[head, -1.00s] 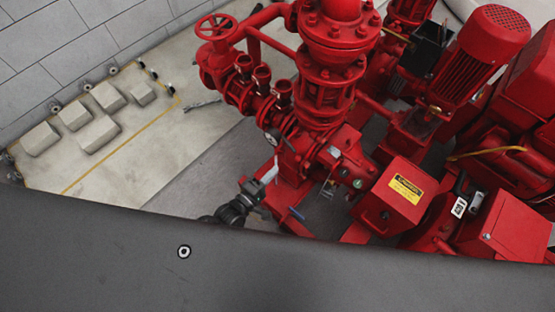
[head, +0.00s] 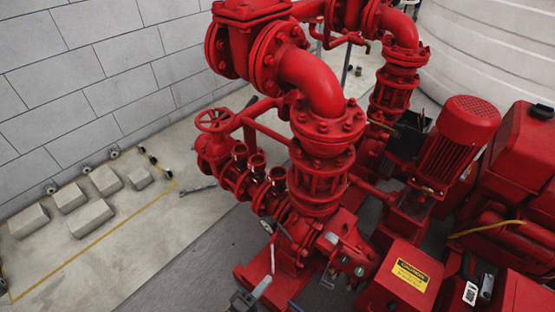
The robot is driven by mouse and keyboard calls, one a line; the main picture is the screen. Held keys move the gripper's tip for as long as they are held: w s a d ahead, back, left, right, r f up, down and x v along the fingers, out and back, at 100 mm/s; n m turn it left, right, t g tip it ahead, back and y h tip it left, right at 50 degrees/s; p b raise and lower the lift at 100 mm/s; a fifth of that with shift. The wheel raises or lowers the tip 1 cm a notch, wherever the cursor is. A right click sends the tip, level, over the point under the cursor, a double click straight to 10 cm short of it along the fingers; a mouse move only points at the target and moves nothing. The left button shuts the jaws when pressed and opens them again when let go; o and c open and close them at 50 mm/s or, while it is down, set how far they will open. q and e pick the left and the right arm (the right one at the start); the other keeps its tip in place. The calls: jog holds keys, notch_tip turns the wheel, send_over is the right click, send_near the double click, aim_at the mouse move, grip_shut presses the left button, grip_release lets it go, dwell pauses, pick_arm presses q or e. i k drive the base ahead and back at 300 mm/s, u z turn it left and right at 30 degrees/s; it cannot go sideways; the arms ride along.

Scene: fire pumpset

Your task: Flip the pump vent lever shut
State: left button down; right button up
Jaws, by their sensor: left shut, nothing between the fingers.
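The red pump (head: 292,250) stands at the lower middle of the head view. A thin pale lever (head: 272,258) stands nearly upright on its near left side. It looks like the vent lever, but it is too small to tell for sure or to read whether it is open or shut. My left gripper (head: 260,288) is at the bottom edge, just below this lever and close to it. It is shut and empty; whether it touches the lever cannot be told. My right gripper is not in view.
A thick red pipe (head: 315,80) rises above the pump. A red handwheel (head: 215,119) is at its left. A red box with a yellow warning label (head: 410,276) stands at the right.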

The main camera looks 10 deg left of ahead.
aim_at(280, 227)
jog(key=k, duration=1)
